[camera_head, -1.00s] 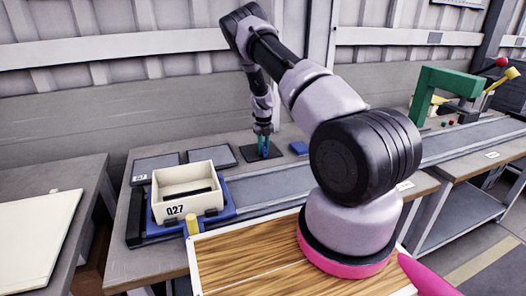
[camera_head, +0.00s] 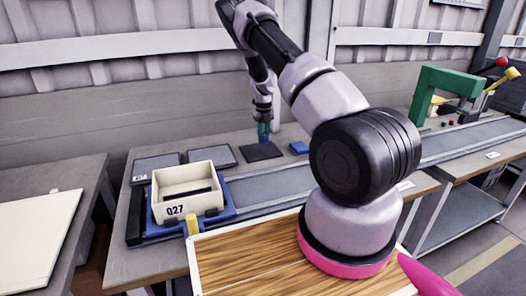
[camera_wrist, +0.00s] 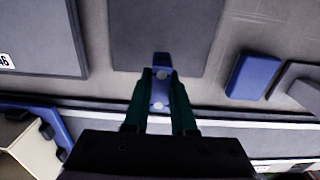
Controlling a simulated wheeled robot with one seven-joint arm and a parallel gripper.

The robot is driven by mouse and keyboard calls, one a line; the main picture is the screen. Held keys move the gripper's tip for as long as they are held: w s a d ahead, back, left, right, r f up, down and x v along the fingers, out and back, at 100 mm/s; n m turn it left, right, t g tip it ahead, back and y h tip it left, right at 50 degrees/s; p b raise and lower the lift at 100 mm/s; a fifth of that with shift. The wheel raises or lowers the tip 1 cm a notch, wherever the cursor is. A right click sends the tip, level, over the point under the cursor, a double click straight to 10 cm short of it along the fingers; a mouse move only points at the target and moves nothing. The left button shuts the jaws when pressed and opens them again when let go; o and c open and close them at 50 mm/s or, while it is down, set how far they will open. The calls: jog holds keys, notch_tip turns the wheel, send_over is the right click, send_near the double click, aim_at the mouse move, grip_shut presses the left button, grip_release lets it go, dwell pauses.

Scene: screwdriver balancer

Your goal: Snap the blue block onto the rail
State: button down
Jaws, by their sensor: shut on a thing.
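My gripper (camera_head: 263,133) is above the dark mat (camera_head: 262,151) at the back of the bench. In the wrist view its two green fingers (camera_wrist: 160,100) are shut on a blue block (camera_wrist: 160,88) with two pale round spots. The held block is clear of the mat in the head view. A second blue block (camera_wrist: 252,75) lies on the bench to the right of the mat; it also shows in the head view (camera_head: 298,147). I cannot tell which long strip is the rail; a grey track (camera_head: 265,186) runs along the bench in front of the mat.
A cream bin (camera_head: 187,190) marked 027 sits on a blue carrier (camera_head: 230,207) at the bench's left. Dark grey plates (camera_head: 155,167) lie behind it. A green frame (camera_head: 440,85) stands at the far right. A yellow post (camera_head: 193,223) rises at the front edge.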

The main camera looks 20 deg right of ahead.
jog(key=s+r, duration=0.4)
jog(key=s, duration=0.8)
jog(key=s+r, duration=0.4)
jog(key=s, duration=0.9)
jog(key=shift+w+a, duration=0.1)
